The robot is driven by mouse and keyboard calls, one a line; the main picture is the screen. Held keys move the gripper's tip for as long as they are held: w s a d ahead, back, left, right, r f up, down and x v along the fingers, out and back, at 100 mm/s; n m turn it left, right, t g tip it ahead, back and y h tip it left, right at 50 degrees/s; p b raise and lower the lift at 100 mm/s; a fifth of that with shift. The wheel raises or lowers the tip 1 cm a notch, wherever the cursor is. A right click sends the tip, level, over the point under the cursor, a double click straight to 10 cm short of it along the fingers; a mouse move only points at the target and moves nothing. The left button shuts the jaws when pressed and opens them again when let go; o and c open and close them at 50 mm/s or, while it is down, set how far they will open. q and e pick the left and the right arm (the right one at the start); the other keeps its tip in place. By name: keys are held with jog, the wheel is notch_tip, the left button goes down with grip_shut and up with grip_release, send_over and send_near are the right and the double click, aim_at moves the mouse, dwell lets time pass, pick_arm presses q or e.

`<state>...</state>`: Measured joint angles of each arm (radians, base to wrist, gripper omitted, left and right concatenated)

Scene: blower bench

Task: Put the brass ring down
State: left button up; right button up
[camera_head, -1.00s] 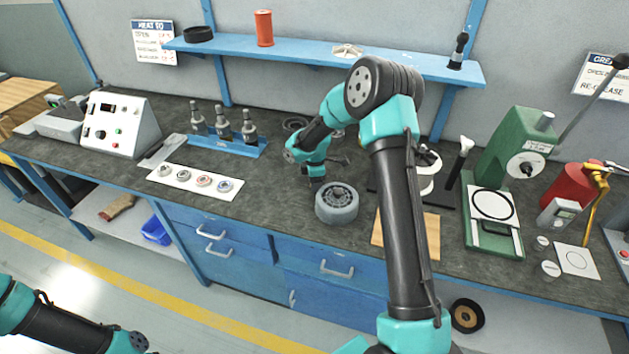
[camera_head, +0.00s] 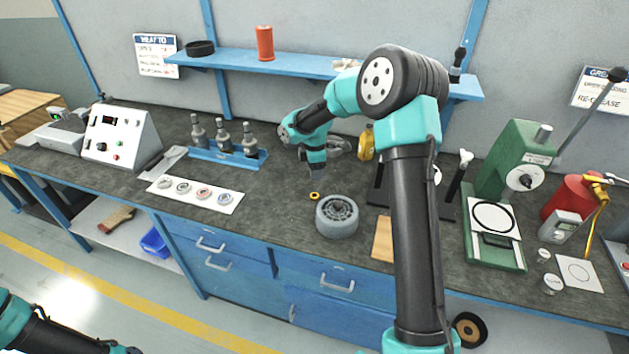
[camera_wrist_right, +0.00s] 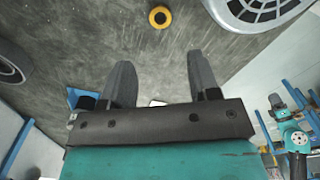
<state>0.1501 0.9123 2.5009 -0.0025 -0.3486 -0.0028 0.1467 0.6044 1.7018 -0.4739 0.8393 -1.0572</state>
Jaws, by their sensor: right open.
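The brass ring (camera_head: 315,196) lies flat on the dark bench top, just left of the grey round housing (camera_head: 337,216). It also shows in the right wrist view (camera_wrist_right: 160,17), beyond my fingertips with bare bench around it. My right gripper (camera_head: 316,175) is above the bench, a little behind the ring and apart from it. In the right wrist view its two fingers (camera_wrist_right: 160,62) stand apart with nothing between them. My left arm shows only at the lower left of the head view, and its gripper is out of the picture.
A white strip with several small rings (camera_head: 197,203) lies to the left. A blue rack (camera_head: 222,157) holds several grey tool holders behind it. A wooden board (camera_head: 382,240) lies right of the housing, and a green press (camera_head: 512,165) stands farther right. Bench left of the ring is clear.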

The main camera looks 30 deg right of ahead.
jog(key=shift+r, duration=0.85)
jog(key=shift+s+f, duration=0.1)
